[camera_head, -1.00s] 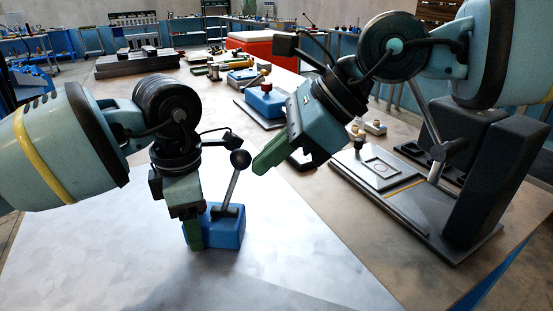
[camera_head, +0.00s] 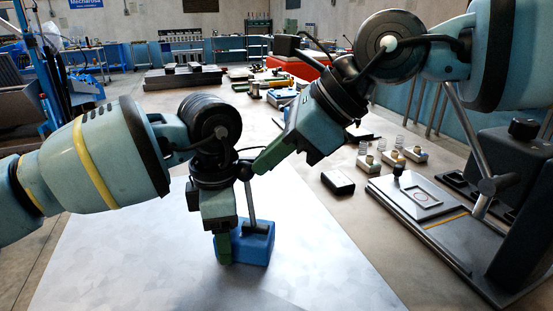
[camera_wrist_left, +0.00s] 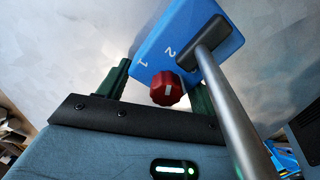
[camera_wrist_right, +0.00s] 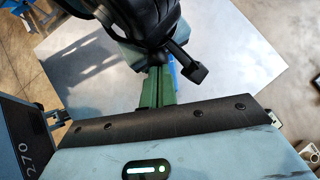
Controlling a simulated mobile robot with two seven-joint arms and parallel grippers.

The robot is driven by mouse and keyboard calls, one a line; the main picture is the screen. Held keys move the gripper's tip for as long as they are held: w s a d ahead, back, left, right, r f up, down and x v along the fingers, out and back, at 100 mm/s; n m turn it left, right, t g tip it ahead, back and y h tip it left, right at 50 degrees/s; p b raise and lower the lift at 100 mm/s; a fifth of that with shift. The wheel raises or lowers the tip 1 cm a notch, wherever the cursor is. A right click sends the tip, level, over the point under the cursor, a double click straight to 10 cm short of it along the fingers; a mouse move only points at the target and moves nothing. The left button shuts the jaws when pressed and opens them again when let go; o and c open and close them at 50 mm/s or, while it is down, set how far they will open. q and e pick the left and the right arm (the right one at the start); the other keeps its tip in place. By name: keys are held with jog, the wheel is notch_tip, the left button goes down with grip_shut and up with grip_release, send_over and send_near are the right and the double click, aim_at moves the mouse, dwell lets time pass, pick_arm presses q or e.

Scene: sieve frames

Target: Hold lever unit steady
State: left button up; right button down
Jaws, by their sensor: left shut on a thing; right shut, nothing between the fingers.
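The lever unit is a blue box (camera_head: 258,246) on the pale table sheet, with a grey lever (camera_head: 250,205) ending in a dark ball knob.
A grey panel (camera_head: 425,205) with a framed plate stands at the right. A black block (camera_head: 338,182) and several small pale parts (camera_head: 393,157) lie between. More parts and a red bin (camera_head: 300,68) are at the back. The sheet in front of the unit is clear.

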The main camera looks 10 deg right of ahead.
pick_arm(q)
jog(key=shift+s+d, duration=0.4)
jog(key=shift+d, duration=0.25)
pick_arm(e)
jog(key=shift+s+a+f, duration=0.15)
jog(key=shift+a, duration=0.3)
jog(key=shift+d+r, duration=0.1)
jog(key=shift+r, duration=0.7)
jog(key=shift+d, duration=0.1)
pick_arm(q)
jog(key=shift+w, duration=0.1)
jog(key=shift+a, duration=0.15)
jog(key=shift+w+a, duration=0.1)
pick_arm(e)
jog(key=w+a+r+v, duration=0.1)
jog(key=v, duration=1)
jog(key=shift+w+r, duration=0.15)
jog(key=shift+r, duration=0.3)
dwell(0.9)
